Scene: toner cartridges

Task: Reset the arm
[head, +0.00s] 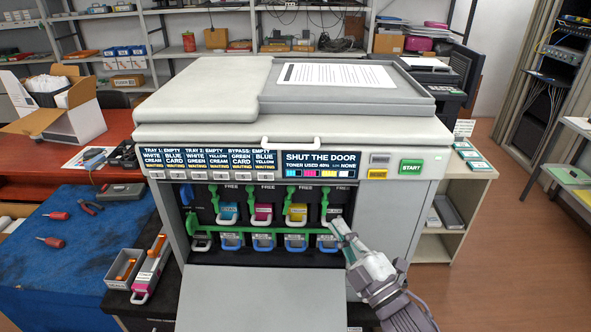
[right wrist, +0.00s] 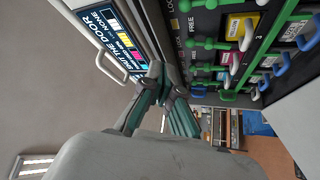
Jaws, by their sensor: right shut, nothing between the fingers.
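My right gripper (head: 338,228) is shut and empty in front of the right end of the printer's open cartridge bay. In the right wrist view the closed fingers (right wrist: 160,80) show with the bay to their right. The printer (head: 210,85) has its front door (head: 260,295) folded down. Cyan (head: 229,212), magenta (head: 262,213) and yellow (head: 297,212) cartridges sit in the upper row, with a dark one partly behind my fingers. Green levers (head: 291,195) stand beside the slots. The lower row has several blue-handled units. My left gripper is not in view.
The display (head: 318,163) reads "SHUT THE DOOR". A magenta-marked cartridge (head: 150,270) and a grey tray (head: 122,268) stand left of the open door. A blue mat (head: 65,245) with screwdrivers lies further left. Floor (head: 490,220) is free at the right.

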